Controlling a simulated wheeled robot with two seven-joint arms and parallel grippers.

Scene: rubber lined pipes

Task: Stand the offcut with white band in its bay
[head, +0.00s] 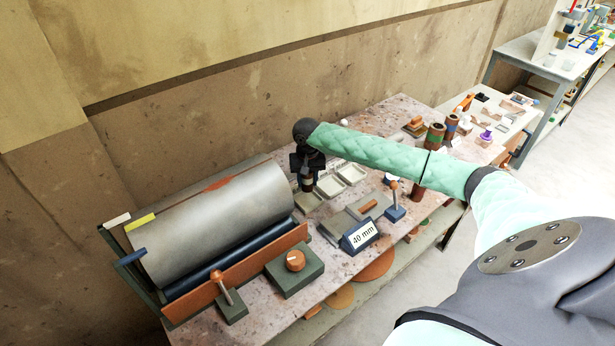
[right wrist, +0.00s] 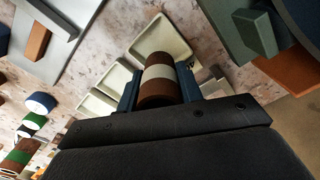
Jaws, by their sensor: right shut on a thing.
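The offcut with white band (right wrist: 158,80), a brown cylinder with a pale ring around it, is between the fingers of my right gripper (right wrist: 160,88) in the right wrist view. In the head view my right gripper (head: 307,172) is over the bench beside the roller machine, pointing down, shut on the offcut, whose dark lower end shows small. Several pale shallow bays stand in a row; the middle one (head: 329,187) and the far one (head: 351,174) show clearly. In the right wrist view a bay (right wrist: 168,37) lies behind the offcut. I cannot tell whether the offcut touches it. My left gripper is out of view.
The roller machine (head: 215,225) with its big grey drum stands close to the left. A "40 mm" sign (head: 361,237), a grey plate and a blue lever stand (head: 394,212) are in front. Banded cylinders (head: 435,136) stand further right. A second table is at the far right.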

